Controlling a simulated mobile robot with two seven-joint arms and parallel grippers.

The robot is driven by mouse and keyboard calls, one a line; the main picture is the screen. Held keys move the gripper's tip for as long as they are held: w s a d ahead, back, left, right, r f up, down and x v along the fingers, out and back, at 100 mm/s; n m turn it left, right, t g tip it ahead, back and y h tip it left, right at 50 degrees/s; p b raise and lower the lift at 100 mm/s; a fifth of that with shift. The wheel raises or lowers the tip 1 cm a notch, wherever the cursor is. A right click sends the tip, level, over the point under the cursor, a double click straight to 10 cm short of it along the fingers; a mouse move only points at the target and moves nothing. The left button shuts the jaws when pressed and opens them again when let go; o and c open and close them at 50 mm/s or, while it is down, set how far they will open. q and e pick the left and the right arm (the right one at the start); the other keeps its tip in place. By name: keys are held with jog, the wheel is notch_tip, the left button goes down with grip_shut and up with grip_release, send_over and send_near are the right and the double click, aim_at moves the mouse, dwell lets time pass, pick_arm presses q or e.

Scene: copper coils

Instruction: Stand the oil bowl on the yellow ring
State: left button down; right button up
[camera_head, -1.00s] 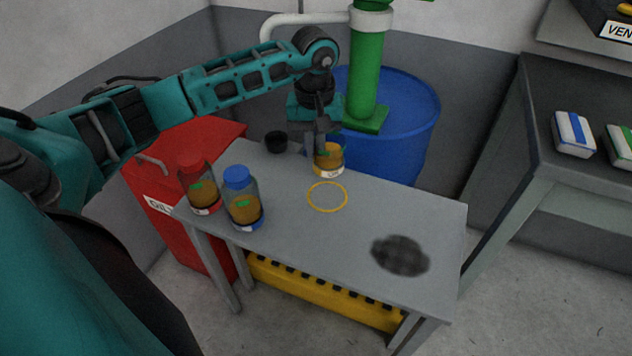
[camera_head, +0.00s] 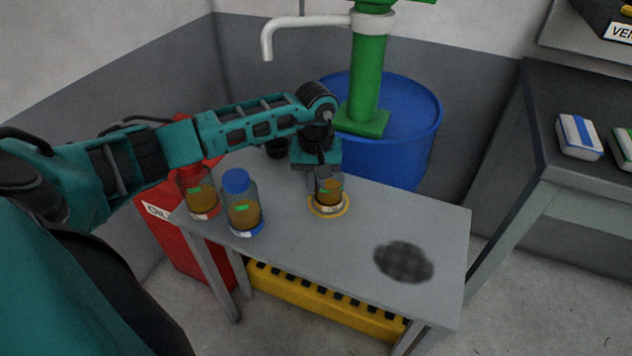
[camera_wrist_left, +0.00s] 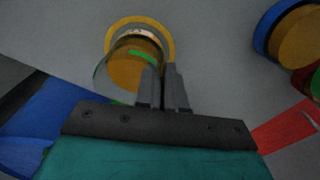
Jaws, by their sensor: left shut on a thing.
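The oil bowl (camera_head: 331,190), a clear vessel of amber oil with a pale label and green mark, is upright at the yellow ring (camera_head: 347,208) on the grey table. The ring shows around its base; I cannot tell whether the base touches the table. My left gripper (camera_head: 324,176) comes from above and is shut on the bowl's wall. In the left wrist view the bowl (camera_wrist_left: 130,68) overlaps the ring (camera_wrist_left: 169,38), with the gripper fingers (camera_wrist_left: 164,72) close together at its edge. My right gripper is not in view.
A red-capped jar (camera_head: 199,192) and a blue-capped jar (camera_head: 241,204) stand left of the bowl. A black cup (camera_head: 277,149) is behind my arm. A dark round patch (camera_head: 403,262) lies right on the table (camera_head: 300,250). A blue drum (camera_head: 405,150) with a green pump stands behind.

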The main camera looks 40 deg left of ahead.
pick_arm(q)
jog(key=c, duration=1.2)
grip_release()
jog(key=shift+f, duration=0.1)
jog(key=shift+c, duration=0.2)
jog(key=shift+r+p, duration=0.3)
notch_tip(320, 180, up, 12)
jog(key=p, duration=0.2)
jog(key=shift+f, duration=0.15)
